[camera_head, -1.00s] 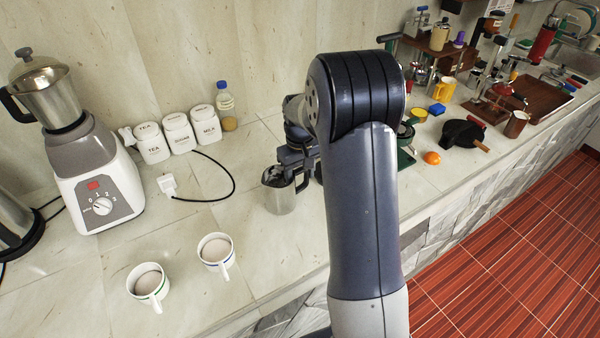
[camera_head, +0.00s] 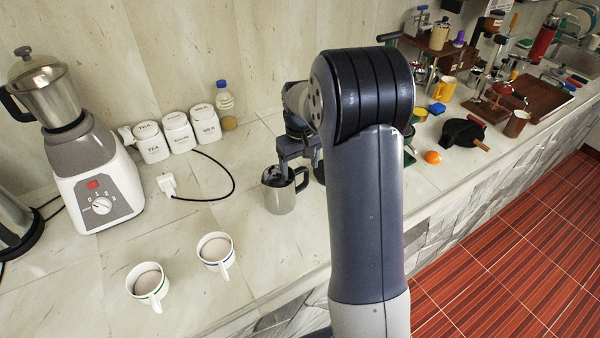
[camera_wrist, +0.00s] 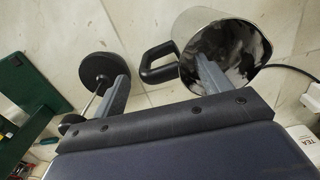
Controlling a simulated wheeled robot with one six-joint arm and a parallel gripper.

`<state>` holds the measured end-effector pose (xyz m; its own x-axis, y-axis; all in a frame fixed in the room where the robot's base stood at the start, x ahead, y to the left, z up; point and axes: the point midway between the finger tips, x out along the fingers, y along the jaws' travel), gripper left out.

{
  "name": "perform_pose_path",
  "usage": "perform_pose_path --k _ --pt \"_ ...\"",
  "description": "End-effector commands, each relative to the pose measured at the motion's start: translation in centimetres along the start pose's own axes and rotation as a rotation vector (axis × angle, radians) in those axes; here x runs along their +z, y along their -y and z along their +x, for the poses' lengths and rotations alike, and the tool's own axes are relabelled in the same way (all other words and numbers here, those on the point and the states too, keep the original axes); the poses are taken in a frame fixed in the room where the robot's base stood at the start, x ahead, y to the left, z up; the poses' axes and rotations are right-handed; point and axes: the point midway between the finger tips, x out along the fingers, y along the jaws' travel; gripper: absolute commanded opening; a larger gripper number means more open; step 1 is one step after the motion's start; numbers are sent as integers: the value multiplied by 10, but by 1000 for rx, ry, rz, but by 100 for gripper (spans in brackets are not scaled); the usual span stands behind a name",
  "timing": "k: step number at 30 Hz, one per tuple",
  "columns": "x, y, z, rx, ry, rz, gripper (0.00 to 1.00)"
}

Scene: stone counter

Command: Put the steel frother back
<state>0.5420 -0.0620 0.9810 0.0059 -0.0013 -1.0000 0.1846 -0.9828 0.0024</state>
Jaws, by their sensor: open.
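The steel frother, a metal jug with a black handle (camera_head: 279,196), stands upright on the stone counter, left of my arm in the head view. It shows at the top right of the wrist view (camera_wrist: 230,30), its open mouth facing the camera. My gripper (camera_head: 299,163) is open above the jug. In the wrist view my fingers (camera_wrist: 161,70) are spread, with the black handle lying between them. One finger overlaps the jug's mouth; I cannot tell whether it is inside. The other is beside a black disc on a thin rod (camera_wrist: 97,68).
Two white cups (camera_head: 148,283) (camera_head: 215,251) stand in front to the left. A blender (camera_head: 95,180), white canisters (camera_head: 179,132) and a black cord (camera_head: 233,180) lie behind. A green stand (camera_wrist: 22,100) is left in the wrist view. Counter between jug and cups is clear.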

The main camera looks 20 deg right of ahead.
Motion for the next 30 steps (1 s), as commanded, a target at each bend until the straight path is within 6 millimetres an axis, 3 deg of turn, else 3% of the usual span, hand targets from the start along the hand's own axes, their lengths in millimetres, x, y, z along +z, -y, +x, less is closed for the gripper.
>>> perform_pose_path --k 6,12,18,30 --pt "-1 0 -50 2 -5 0 73" --pt "0 0 -81 1 -3 0 73" --pt "0 0 -92 0 0 0 73" --pt "0 0 -86 -1 2 0 73"
